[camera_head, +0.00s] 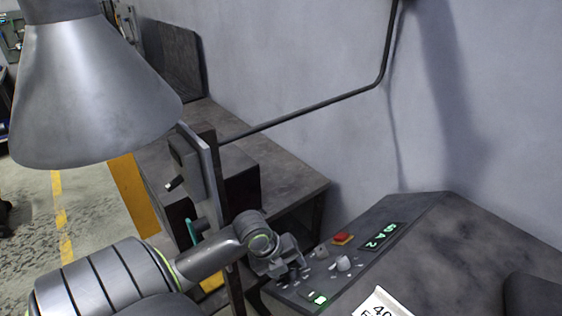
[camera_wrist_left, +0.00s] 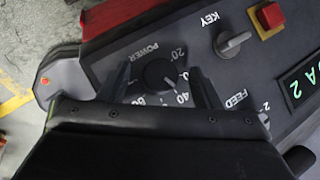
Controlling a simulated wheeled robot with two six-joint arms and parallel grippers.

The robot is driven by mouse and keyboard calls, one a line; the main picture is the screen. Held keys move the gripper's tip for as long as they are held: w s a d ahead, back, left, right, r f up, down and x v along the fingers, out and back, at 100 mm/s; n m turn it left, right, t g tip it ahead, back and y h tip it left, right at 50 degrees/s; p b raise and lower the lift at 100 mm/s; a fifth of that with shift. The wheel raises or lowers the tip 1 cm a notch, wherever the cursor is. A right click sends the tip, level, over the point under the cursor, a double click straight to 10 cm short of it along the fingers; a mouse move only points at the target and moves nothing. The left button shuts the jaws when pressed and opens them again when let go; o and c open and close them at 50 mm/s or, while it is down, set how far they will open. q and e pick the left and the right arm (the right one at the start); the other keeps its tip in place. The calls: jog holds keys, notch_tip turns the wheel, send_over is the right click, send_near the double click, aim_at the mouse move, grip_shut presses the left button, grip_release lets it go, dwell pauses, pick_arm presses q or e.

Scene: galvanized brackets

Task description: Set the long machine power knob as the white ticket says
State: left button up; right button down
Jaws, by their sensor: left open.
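The black round power knob (camera_wrist_left: 156,74) sits on the dark sloping panel (camera_wrist_left: 130,40), beside the word POWER. Its scale shows 20, 40 and 60; I cannot clearly tell where its pointer stands. My left gripper (camera_wrist_left: 159,68) is open, with one finger on each side of the knob; I cannot tell whether they touch it. In the head view my left gripper (camera_head: 290,277) is over the panel's left part and hides the knob. The white ticket (camera_head: 381,304) lies at the bottom edge, cut off, with "40" readable. My right gripper is not in view.
Near the gripper are a grey KEY switch (camera_wrist_left: 235,43), a red button (camera_wrist_left: 270,17) and a FEED control, partly hidden. A green-lettered display (camera_head: 382,236) is further right. A metal lamp shade (camera_head: 90,95) hangs upper left. A grey upright post stands left of the console.

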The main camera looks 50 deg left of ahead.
pick_arm(q)
jog(key=v, duration=1.1)
jog(key=shift+s+r, duration=0.15)
jog(key=shift+r, duration=0.15)
dwell(0.5)
